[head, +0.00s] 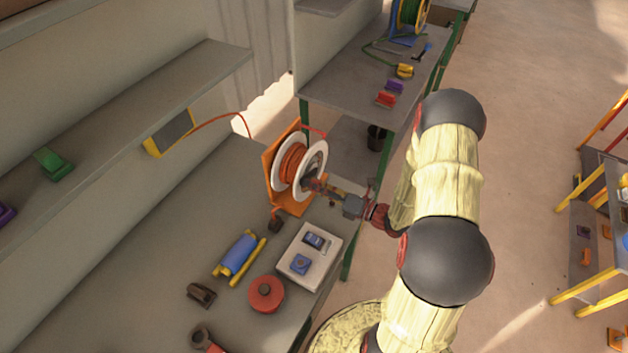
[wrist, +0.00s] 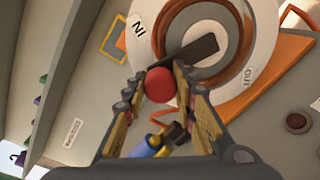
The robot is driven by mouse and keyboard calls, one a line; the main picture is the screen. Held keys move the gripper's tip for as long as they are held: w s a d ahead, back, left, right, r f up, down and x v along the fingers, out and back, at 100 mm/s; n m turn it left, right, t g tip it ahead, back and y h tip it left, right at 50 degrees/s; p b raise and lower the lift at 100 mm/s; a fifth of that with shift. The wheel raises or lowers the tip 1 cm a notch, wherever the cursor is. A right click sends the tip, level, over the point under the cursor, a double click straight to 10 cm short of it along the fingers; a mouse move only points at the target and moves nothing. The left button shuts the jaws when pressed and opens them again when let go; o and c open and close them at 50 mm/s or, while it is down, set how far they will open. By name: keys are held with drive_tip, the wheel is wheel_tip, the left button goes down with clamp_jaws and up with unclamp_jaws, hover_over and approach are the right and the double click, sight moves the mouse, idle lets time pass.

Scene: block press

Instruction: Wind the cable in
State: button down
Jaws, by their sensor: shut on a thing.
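A cable reel (head: 284,165) with white flanges and orange cable wound on it stands in an orange frame (head: 271,180) at the bench's far end. In the wrist view its white flange (wrist: 262,30) carries the labels IN, at left, and OUT, at right. A dark crank arm (wrist: 195,52) crosses the hub and has a red knob (wrist: 159,84) at its end. My gripper (head: 318,186) reaches the reel from the right. In the wrist view my gripper (wrist: 170,80) has its fingers shut on the red knob. Orange cable (head: 212,119) runs from a yellow-edged panel (head: 172,133) towards the reel.
On the bench (head: 150,270) near the reel are a pale box with blue controls (head: 309,254), a red disc (head: 266,294) and a blue roller (head: 238,255). A shelf (head: 120,130) holds a green block (head: 52,163).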

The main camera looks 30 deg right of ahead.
drive_tip(key=shift+w+d+r+m+p, duration=0.2)
drive_tip(key=shift+d+r+m+p, duration=0.25)
drive_tip(key=shift+m+p, duration=0.55)
drive_tip(key=shift+w+d+r+m+p, duration=0.2)
drive_tip(key=shift+r+m+p, duration=0.5)
drive_tip(key=shift+p, duration=0.45)
drive_tip(key=shift+f, duration=0.1)
drive_tip(key=c, duration=1.5)
unclamp_jaws()
drive_tip(key=shift+o, duration=0.4)
drive_tip(key=v, duration=1.2)
